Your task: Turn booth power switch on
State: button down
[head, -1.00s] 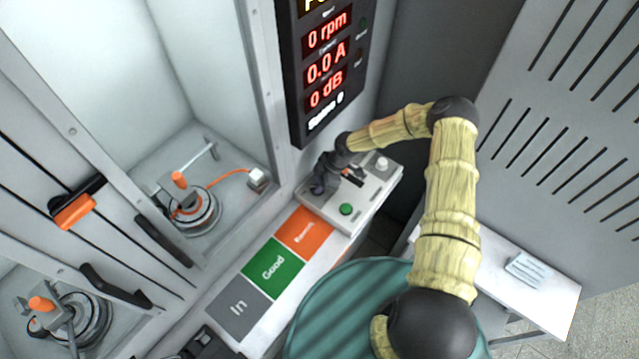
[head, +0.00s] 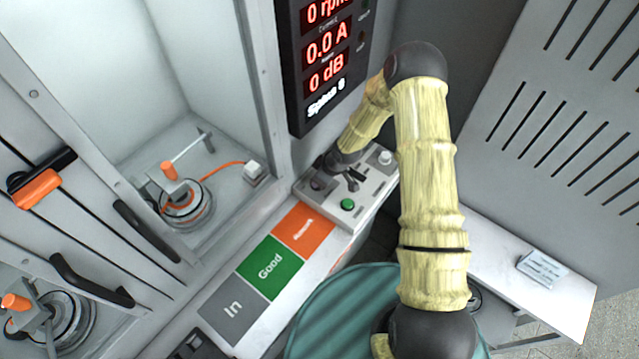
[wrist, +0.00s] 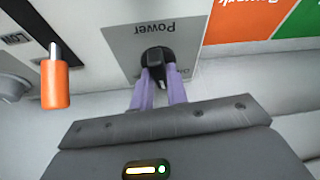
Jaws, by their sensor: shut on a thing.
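The black power switch knob (wrist: 157,54) sits on a grey plate marked "Power" (wrist: 150,31), which appears upside down in the wrist view. My gripper (wrist: 161,84) is shut on the knob, with its two purple fingers closed about its near side. In the head view my gripper (head: 326,172) is down at the left end of the white control panel (head: 372,193). There the knob is largely hidden by the gripper, and its exact setting is hard to tell.
An orange-handled lever (wrist: 55,82) stands beside the switch. A green button (head: 347,205) and a pale knob (head: 385,157) are on the same panel. The display (head: 326,62) above reads 0 rpm, 0.0 A and 0 dB. Orange, green and grey pads (head: 268,267) lie in front.

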jog(key=m+b, duration=0.2)
jog(key=m+t+h+b, duration=0.1)
jog(key=m+b, duration=0.2)
jog(key=shift+a+f+m+t+h, duration=0.15)
jog(key=shift+a+m+t+h, duration=0.05)
jog(key=shift+m+t+h, duration=0.1)
jog(key=m+h+b, duration=0.1)
jog(key=m, duration=0.1)
jog(key=m+b, duration=0.1)
jog(key=m, duration=0.2)
jog(key=shift+s+a+r+t+h, duration=0.1)
jog(key=shift+r+t+h, duration=0.1)
jog(key=shift+t+h, duration=0.15)
jog(key=c, duration=1.4)
grip_release()
jog(key=v, duration=1.7)
jog(key=shift+a+r, duration=0.1)
jog(key=shift+r, duration=0.1)
